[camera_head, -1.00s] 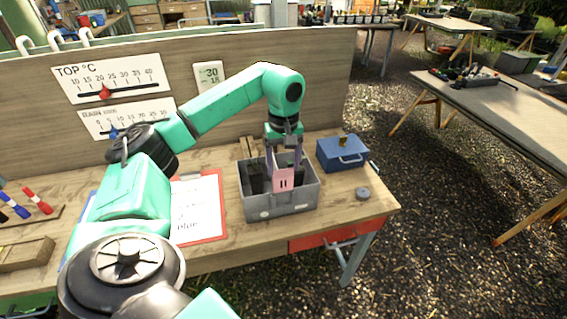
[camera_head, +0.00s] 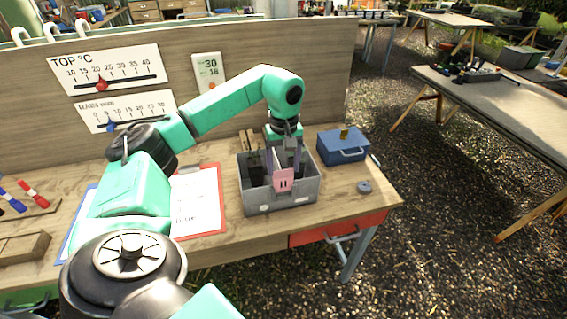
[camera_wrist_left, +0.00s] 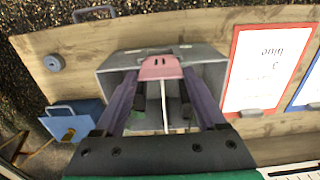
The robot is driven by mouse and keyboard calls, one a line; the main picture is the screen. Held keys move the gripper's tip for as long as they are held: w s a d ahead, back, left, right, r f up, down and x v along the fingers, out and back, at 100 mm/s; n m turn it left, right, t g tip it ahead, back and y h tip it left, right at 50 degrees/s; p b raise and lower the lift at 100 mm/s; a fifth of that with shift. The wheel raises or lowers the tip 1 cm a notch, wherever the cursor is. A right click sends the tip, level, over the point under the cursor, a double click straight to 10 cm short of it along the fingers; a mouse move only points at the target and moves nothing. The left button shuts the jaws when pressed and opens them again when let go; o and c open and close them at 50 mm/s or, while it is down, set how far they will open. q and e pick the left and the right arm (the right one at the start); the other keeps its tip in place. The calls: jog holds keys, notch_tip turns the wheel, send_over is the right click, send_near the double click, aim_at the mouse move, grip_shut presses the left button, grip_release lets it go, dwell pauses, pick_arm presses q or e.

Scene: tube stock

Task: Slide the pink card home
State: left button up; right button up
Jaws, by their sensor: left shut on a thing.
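The pink card (camera_head: 284,180) with dark slots is at the grey open box (camera_head: 292,206), upright near its front wall and slightly tilted in the head view. My left gripper (camera_head: 283,168) reaches down into the box from above and is shut on the card. In the left wrist view the pink card (camera_wrist_left: 160,68) shows between the ends of the purple fingers, with a thin pale strip running back from it. The grey box (camera_wrist_left: 110,62) surrounds the fingertips. How deep the card sits in the box is hidden. My right gripper is not in view.
A blue case (camera_head: 342,147) stands right of the box, and a small grey disc (camera_head: 364,187) lies near the bench's right edge. A red clipboard (camera_head: 222,212) lies left of the box. A wooden board (camera_head: 325,80) with gauges stands behind.

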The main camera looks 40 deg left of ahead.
pick_arm(q)
jog(key=shift+f, duration=0.35)
jog(key=o, duration=1.2)
jog(key=shift+o, duration=0.2)
jog(key=shift+r, duration=0.1)
